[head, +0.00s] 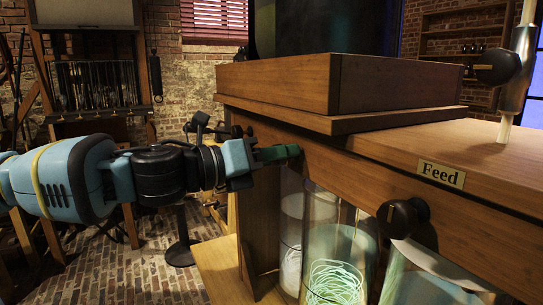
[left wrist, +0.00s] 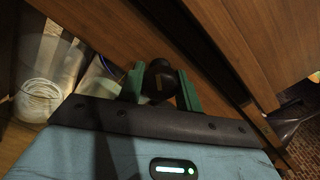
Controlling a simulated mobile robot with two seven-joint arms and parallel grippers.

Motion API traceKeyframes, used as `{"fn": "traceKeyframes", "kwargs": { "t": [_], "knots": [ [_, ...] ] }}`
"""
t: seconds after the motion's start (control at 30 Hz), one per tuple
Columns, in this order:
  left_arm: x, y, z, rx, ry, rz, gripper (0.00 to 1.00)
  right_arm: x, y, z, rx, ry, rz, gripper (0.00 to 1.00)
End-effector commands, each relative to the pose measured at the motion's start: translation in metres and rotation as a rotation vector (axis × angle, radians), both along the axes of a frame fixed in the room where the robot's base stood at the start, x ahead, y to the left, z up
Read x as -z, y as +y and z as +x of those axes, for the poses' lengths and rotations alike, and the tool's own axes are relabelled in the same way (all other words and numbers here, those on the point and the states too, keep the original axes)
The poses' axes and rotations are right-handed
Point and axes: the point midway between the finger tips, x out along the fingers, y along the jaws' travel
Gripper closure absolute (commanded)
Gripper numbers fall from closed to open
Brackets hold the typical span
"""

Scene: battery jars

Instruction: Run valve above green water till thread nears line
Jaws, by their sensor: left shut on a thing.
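A clear jar (head: 335,225) with pale green coiled thread (head: 335,284) and greenish contents stands under the wooden cabinet front. A narrower jar (head: 291,212) with whitish thread is behind it to the left. My left gripper (head: 283,153) is at the cabinet front, above the jars. In the left wrist view its green fingers (left wrist: 160,88) are on both sides of a dark round valve knob (left wrist: 159,78), shut on it. In the head view the fingers hide this knob. I cannot make out a level line on the jars. My right gripper is not in view.
A second dark knob (head: 401,218) is on the cabinet front below the "Feed" plate (head: 441,174), above another jar (head: 425,278) at the right. A wooden tray (head: 335,85) sits on top. A brick floor (head: 150,270) lies left of the cabinet.

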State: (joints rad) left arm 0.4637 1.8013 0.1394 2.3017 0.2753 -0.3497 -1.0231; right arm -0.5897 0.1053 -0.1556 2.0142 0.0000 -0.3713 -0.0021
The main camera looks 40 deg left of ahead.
Motion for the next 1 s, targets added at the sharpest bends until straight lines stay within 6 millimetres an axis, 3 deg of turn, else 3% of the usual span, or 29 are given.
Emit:
{"fn": "traceKeyframes", "kwargs": {
  "t": [0.47,0.8,1.0],
  "knots": [
    [-0.0022,0.0006,0.0002,-0.003,-0.015,0.028,0.88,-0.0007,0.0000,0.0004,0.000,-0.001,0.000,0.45],
    [-0.0013,0.0005,0.0003,-0.003,-0.205,0.498,0.88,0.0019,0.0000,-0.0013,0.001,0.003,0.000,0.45],
    [-0.0018,0.0004,0.0002,-0.003,-0.238,0.572,0.88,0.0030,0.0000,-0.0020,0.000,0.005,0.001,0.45]
  ]
}}
